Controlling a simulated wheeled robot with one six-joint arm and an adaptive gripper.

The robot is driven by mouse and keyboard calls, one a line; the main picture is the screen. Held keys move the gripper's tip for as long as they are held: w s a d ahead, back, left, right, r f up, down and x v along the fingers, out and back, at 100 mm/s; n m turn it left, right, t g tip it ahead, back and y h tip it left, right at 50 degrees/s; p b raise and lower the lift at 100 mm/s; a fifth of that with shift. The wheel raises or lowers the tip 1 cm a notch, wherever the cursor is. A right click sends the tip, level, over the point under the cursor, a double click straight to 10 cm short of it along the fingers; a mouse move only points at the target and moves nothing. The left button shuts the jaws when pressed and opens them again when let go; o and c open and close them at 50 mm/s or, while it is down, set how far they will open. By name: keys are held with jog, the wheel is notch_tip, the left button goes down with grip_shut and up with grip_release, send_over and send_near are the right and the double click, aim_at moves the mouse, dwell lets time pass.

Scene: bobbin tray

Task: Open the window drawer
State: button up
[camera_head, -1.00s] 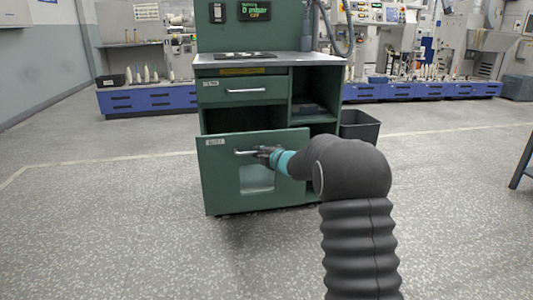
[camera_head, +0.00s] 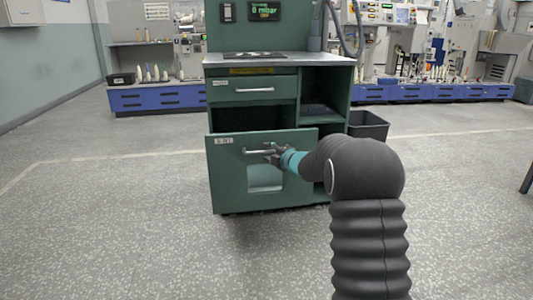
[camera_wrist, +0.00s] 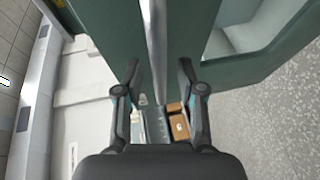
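The window drawer (camera_head: 232,172) is the wide green lower front of the cabinet, with a clear window (camera_head: 265,178) in it. It stands out from the cabinet, with a dark opening above it. Its horizontal bar handle (camera_head: 256,151) also shows in the wrist view (camera_wrist: 156,40), running upright in the picture. My gripper (camera_head: 272,153) is at the right part of the handle. In the wrist view my gripper (camera_wrist: 159,70) is open, one finger on each side of the bar, with gaps showing beside it. Whether the bar is fully between the fingertips in depth is unclear.
The cabinet (camera_head: 340,90) has a shut upper drawer (camera_head: 225,90) and open shelves at right. A dark bin (camera_head: 370,128) stands at its right. Blue-fronted benches (camera_head: 150,98) line the back. The speckled floor in front and to the left is clear.

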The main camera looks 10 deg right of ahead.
jog(key=v, duration=1)
jog(key=shift+s+r, duration=0.15)
jog(key=shift+s, duration=0.25)
jog(key=s+d+f+m+g+h, duration=0.35)
jog(key=d+f+m+h, duration=0.35)
jog(key=d+f+m, duration=0.25)
jog(key=s+r+m+g+h+p, duration=0.2)
jog(key=s+m+g, duration=0.2)
jog(key=s+m, duration=0.55)
jog(key=s+a+r+m+g+y+p, duration=0.1)
jog(key=s+a+r+m+g+p, duration=0.2)
jog(key=s, duration=0.9)
jog(key=s+a+r+g+p, duration=0.1)
jog(key=s+a+r, duration=0.35)
jog(key=s, duration=0.85)
jog(key=s+a+r+t+y+p, duration=0.1)
jog(key=s+a+r+t+p, duration=0.1)
jog(key=s+a+r, duration=0.4)
jog(key=shift+s+a+r+y+p, duration=0.2)
jog(key=shift+s+r+y+p, duration=0.2)
jog(key=shift+s+p, duration=0.3)
